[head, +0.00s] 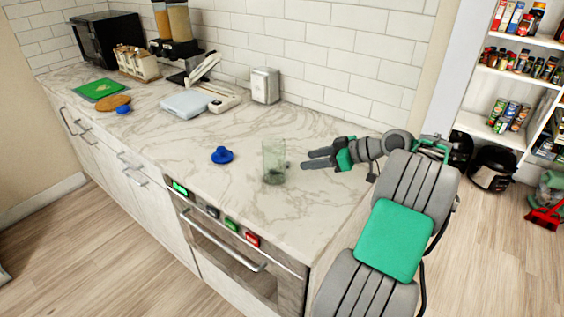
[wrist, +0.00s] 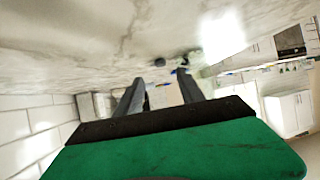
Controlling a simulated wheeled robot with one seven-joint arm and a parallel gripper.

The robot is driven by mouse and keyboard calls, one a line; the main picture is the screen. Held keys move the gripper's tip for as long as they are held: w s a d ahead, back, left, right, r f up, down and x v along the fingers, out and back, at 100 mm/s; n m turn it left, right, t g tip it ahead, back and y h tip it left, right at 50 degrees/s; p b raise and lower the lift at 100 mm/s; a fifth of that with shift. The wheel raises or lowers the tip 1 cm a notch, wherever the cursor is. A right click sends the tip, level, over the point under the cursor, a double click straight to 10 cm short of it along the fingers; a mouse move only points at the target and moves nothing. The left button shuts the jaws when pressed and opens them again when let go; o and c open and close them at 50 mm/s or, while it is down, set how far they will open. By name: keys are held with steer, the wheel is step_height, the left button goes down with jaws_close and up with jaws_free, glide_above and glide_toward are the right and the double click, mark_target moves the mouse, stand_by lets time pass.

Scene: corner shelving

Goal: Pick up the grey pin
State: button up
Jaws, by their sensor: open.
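A clear glass (head: 274,155) stands upright on the marble counter. A small dark grey thing (head: 272,178) shows low at the glass; I cannot tell whether it is the grey pin, or whether it is inside or behind the glass. My gripper (head: 304,160) is just right of the glass, low over the counter, its fingers pointing left. In the wrist view my gripper (wrist: 160,77) is open, its dark fingers apart with no held thing visible between them. A small dark thing (wrist: 160,62) shows beyond the fingertips, too small to identify.
A blue lid-like thing (head: 222,155) lies left of the glass. A metal napkin holder (head: 265,86) stands against the tiled wall. A white scale-like box (head: 186,103) and a green board (head: 99,89) lie farther left. Bare counter (head: 225,200) surrounds the glass. The oven (head: 220,240) is below the counter's front edge.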

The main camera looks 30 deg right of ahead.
mark_target(288, 164)
steer(key=x, duration=0.7)
steer(key=shift+a, duration=0.2)
steer(key=shift+s, duration=0.1)
steer(key=shift+c, duration=0.4)
jaws_close()
